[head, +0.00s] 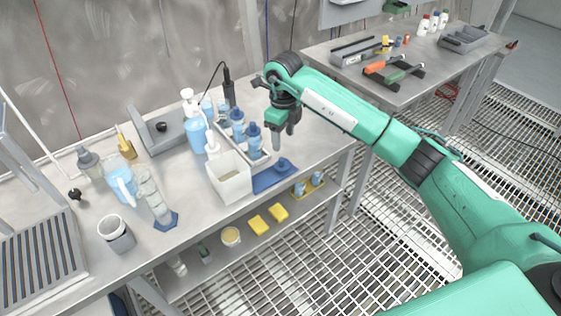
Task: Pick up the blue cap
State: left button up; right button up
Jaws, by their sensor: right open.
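A small round blue piece that looks like the blue cap (284,163) lies at the right end of a flat blue mat (266,182), near the front edge of the steel table. My right gripper (282,140) points down above and just behind it, apart from it. The gripper is open, with nothing visible between its fingers. Its far finger is partly hidden. My left gripper is out of view.
A white tray (261,160) with blue bottles (254,138) stands left of my right gripper. A white square container (233,187) is beside the mat. A pump bottle (195,135) and a black upright tool (229,92) stand behind. The table's right end is clear.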

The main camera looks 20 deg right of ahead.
aim_at(282, 159)
jog(key=f, duration=0.5)
jog(key=shift+w+f, duration=0.2)
jog(key=shift+f, duration=0.05)
notch_tip(282, 159, down, 5)
jog(key=shift+a+r+p, duration=0.1)
jog(key=shift+a+p, duration=0.05)
jog(key=shift+p, duration=0.85)
jog(key=shift+f, duration=0.3)
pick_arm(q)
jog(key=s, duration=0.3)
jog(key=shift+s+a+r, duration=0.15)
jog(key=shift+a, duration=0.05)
pick_arm(e)
jog(key=shift+c, duration=0.5)
jog(key=c, duration=0.7)
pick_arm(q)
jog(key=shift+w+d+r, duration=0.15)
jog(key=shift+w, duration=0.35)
pick_arm(e)
jog(key=shift+c, duration=0.6)
jog(key=shift+r, duration=0.1)
